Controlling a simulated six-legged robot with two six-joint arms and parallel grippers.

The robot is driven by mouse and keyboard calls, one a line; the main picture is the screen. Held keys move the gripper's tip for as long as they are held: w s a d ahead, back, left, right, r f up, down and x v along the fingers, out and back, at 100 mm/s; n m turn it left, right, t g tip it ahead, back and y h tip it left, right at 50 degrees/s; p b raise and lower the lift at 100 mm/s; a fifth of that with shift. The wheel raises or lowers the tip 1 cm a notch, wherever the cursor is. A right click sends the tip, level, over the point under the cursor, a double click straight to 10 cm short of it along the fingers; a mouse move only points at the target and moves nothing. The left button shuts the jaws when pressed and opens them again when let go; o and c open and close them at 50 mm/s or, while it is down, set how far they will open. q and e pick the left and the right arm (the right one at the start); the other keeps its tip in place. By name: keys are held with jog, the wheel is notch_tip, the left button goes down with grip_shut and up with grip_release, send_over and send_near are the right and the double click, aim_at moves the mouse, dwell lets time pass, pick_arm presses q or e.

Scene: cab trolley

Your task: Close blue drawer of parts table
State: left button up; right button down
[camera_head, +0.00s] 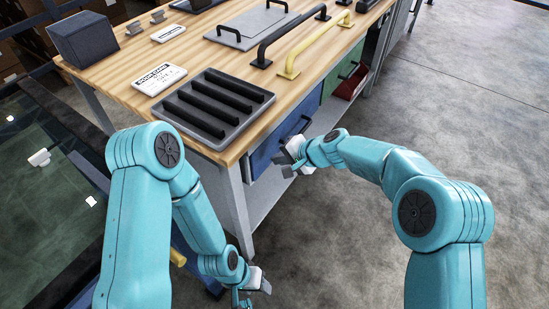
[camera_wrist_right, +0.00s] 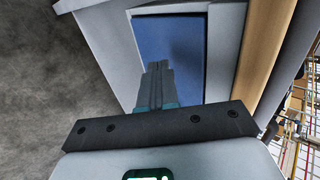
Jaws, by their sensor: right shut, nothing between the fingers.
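The blue drawer (camera_head: 268,151) is at the near end of the wooden parts table (camera_head: 118,78), under its top. Its front looks about flush with the table frame, and its dark handle (camera_head: 304,124) shows beside my wrist. My right gripper (camera_head: 286,160) is at the drawer front, partly hidden by its own wrist. In the right wrist view its fingers (camera_wrist_right: 157,78) are shut, empty and pointed at the blue front (camera_wrist_right: 172,35); I cannot tell if they touch. My left gripper (camera_head: 256,291) hangs low by the near table leg; its fingers are unclear.
A green drawer (camera_head: 343,77) and an open red bin (camera_head: 349,86) are farther along the same side. The floor (camera_head: 450,100) at right is clear.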

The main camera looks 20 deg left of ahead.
jog(key=v, duration=1)
jog(key=shift+d, duration=0.15)
